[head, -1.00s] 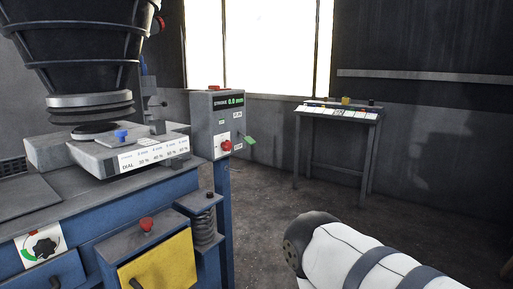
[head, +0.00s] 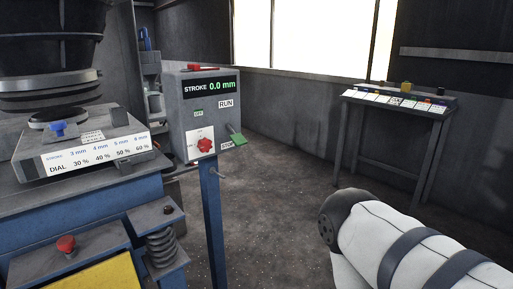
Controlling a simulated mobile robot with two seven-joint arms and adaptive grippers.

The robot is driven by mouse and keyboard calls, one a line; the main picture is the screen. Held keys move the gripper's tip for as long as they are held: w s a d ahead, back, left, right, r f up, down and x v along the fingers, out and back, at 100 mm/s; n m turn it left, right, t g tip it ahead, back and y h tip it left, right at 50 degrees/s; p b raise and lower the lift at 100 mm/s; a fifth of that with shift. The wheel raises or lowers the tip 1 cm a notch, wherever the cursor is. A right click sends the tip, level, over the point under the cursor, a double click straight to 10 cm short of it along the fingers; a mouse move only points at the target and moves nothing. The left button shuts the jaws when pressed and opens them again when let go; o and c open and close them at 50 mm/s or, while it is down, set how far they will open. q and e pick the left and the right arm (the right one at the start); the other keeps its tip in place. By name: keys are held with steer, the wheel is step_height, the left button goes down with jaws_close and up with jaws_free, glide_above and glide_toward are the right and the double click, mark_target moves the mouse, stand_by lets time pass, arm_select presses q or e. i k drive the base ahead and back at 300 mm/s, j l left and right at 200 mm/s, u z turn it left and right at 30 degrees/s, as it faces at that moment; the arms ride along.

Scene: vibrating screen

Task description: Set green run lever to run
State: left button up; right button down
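The green run lever (head: 237,138) sits at the right side of the grey control box (head: 211,119), on a blue post. Its handle is at the lower label, which seems to read STOP; the RUN label is above it. The box display reads STROKE 0.0 mm. A red rotary switch (head: 205,145) is on the box's lower front. A white and grey arm of mine enters at the lower right, well apart from the lever. Neither gripper is in view.
The blue screen machine with its black hopper (head: 48,45) fills the left side. A red button (head: 66,244) and a coil spring (head: 161,247) are at its front. A small table (head: 400,97) stands at the back right. The floor between is clear.

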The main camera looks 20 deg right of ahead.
mark_target(238, 139)
steer(key=i+l, duration=0.1)
steer(key=l, duration=0.35)
steer(key=i+l, duration=0.1)
steer(key=l, duration=0.4)
steer(key=i+l+u, duration=0.1)
steer(key=l, duration=0.35)
